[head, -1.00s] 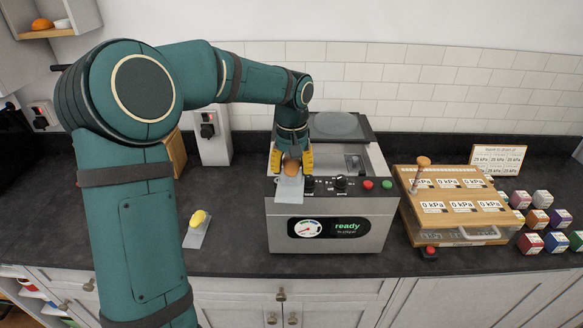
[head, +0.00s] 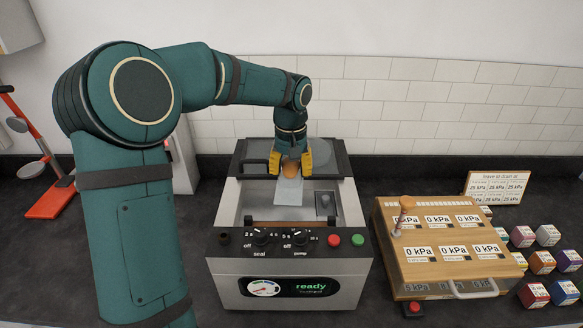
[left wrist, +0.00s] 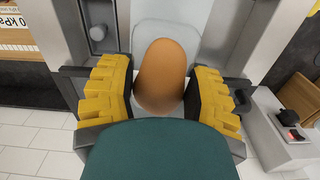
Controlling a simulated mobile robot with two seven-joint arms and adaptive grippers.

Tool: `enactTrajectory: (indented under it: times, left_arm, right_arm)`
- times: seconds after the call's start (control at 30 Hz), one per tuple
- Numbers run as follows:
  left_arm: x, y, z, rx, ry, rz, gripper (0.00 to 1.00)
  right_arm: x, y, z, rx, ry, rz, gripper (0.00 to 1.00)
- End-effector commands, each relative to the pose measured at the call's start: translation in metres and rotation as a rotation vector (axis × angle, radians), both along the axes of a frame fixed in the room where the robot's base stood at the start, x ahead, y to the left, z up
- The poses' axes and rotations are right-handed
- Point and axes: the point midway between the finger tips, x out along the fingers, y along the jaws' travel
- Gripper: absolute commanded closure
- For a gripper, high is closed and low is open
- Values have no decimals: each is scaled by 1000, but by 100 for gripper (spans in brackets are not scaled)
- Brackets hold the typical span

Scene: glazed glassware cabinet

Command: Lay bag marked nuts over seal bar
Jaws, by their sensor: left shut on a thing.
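My left gripper (head: 291,165) is shut on a bag (head: 289,191), a pale grey sheet with an orange-brown lump at the fingers. The left wrist view shows the lump (left wrist: 160,75) between the yellow pads of my left gripper (left wrist: 160,95). No marking can be read on the bag. It hangs over the open chamber of the sealing machine (head: 290,290); I cannot tell whether it touches anything. An orange-brown strip, perhaps the seal bar (head: 273,225), lies at the chamber's front edge, in front of the bag. My right gripper is not in view.
The machine's dark lid (head: 330,158) stands behind the bag. Knobs and red and green buttons line its front panel. A wooden-topped box (head: 440,245) with kPa labels stands close on the right, beside several coloured cubes (head: 540,262). A red stand (head: 50,202) is at the far left.

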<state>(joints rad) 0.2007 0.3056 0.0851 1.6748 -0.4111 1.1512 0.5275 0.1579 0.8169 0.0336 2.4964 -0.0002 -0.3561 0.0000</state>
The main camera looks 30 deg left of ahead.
Motion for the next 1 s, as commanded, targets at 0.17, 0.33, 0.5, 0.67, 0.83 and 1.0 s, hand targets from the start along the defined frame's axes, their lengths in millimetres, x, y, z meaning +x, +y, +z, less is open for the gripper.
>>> enactTrajectory:
  times: [0.17, 0.33, 0.5, 0.67, 0.83, 1.0]
  left_arm:
    - [0, 0, -9, 0, 0, 0, 89]
    - [0, 0, -21, 0, 1, 0, 89]
    - [0, 0, -34, 0, 1, 0, 89]
    - [0, 0, -46, -1, 2, 0, 89]
    - [-1, -1, -59, -1, 4, -1, 89]
    - [0, 0, -70, 0, 1, 0, 89]
  right_arm:
    - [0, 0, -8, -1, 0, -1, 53]
    - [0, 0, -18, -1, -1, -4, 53]
    - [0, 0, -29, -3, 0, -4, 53]
    - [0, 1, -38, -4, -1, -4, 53]
    - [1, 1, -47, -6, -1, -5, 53]
    - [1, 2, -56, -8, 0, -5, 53]
